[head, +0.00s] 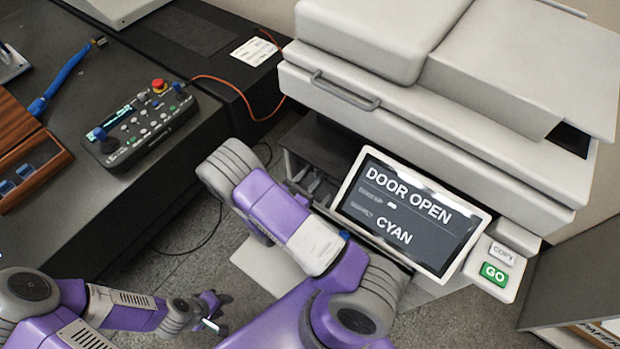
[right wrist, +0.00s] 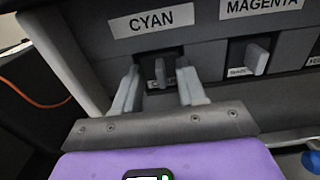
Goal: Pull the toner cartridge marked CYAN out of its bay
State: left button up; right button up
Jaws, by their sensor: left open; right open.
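In the right wrist view, the CYAN label (right wrist: 152,20) sits above a bay with a small grey pull tab (right wrist: 160,73) on the toner cartridge front. My right gripper (right wrist: 159,82) is open, its two fingers on either side of this tab, with visible gaps. Whether a fingertip touches the bay front cannot be told. In the head view, my right arm hides most of the bay opening of the printer (head: 440,115). My left gripper (head: 216,312) is open and empty, low over the floor at the lower left, away from the printer.
The MAGENTA cartridge tab (right wrist: 257,60) is right of the CYAN one. The tilted screen (head: 408,215) reads DOOR OPEN and CYAN. A pale open door panel (head: 262,270) lies below the bays. A control pendant (head: 140,125) and an orange cable (head: 225,82) are on the left.

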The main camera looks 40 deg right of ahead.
grip_shut()
jog(key=shift+a, duration=0.1)
pick_arm(q)
jog(key=shift+s+a, duration=0.3)
jog(key=shift+s, duration=0.25)
pick_arm(e)
jog(key=v, duration=0.7)
jog(key=shift+s, duration=0.1)
grip_release()
jog(key=shift+a, duration=0.1)
pick_arm(q)
jog(key=shift+r+p, duration=0.75)
pick_arm(e)
jog(key=v, duration=0.7)
jog(key=shift+a, duration=0.2)
